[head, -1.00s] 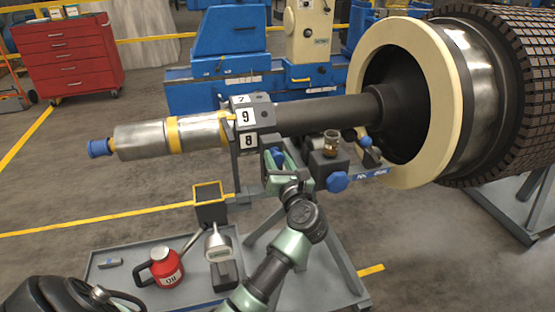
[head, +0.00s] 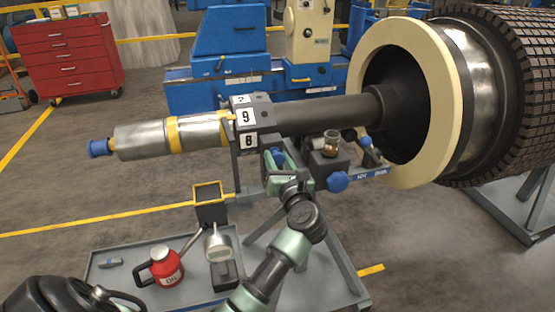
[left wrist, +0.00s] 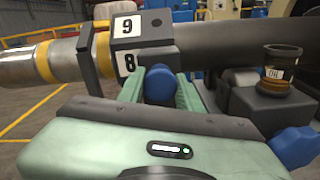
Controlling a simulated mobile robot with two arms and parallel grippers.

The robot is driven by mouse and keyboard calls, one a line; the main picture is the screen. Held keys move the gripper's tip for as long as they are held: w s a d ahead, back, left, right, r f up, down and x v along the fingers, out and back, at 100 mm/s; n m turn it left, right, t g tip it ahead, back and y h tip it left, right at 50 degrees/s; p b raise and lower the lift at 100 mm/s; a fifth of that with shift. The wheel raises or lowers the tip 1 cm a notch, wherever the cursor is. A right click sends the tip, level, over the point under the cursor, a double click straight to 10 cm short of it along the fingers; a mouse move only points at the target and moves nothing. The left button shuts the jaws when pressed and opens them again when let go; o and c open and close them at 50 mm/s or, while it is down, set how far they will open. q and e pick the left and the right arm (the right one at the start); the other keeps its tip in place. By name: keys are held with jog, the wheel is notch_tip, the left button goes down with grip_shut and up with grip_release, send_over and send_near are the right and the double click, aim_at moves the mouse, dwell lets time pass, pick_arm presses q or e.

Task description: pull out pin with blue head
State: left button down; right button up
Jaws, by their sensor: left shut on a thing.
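The blue head of the pin (left wrist: 160,87) sits between the green fingers of my left gripper (left wrist: 163,92), just below the block with the 9 and 8 plates. My left gripper (head: 277,160) is shut on it in the head view too. The pin's shank is hidden behind the head and fingers. The numbered block (head: 247,122) sits around the dark shaft (head: 320,115). My right gripper does not show.
A dark block with an oil cup (head: 331,140) and a blue knob (head: 337,182) stands close to the right of the gripper. A grey tray (head: 120,290) below holds a red oil can (head: 167,268). The large rotor (head: 490,100) fills the right side.

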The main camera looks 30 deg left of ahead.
aim_at(278, 161)
pick_arm(q)
jog(key=v, duration=0.3)
jog(key=shift+s+d, duration=0.25)
jog(key=shift+w+f, duration=0.1)
jog(key=shift+f, duration=0.05)
jog(key=c, duration=0.9)
grip_release()
jog(key=shift+c, duration=0.2)
jog(key=shift+d, duration=0.1)
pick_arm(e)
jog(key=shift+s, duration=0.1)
